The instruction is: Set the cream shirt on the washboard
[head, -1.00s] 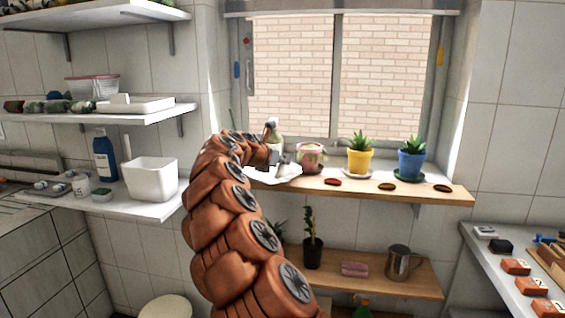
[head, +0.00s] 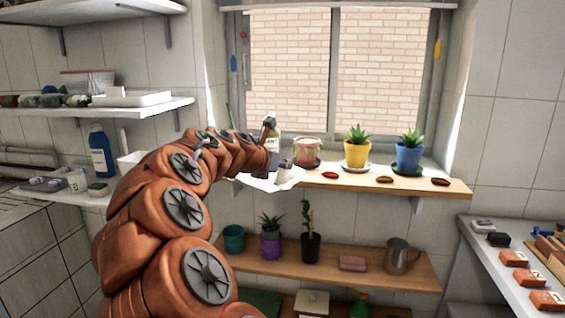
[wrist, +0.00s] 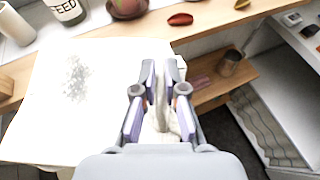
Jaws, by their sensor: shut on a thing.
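The cream shirt (wrist: 163,130) is pinched between the two fingers of my gripper (wrist: 163,68), and a fold of it shows between them in the wrist view. In the head view, my gripper (head: 284,164) is by the left end of the window ledge, with pale cloth (head: 288,180) under it. A broad white sheet with a grey speckled patch (wrist: 75,80) spreads left of the fingers in the wrist view; I cannot tell whether it is part of the shirt. A grey ridged panel (wrist: 262,132) at the right of the wrist view may be the washboard.
A lower shelf (head: 330,274) carries plants, a pink block and a metal mug (head: 398,257). A side counter (head: 490,262) stands at the right.

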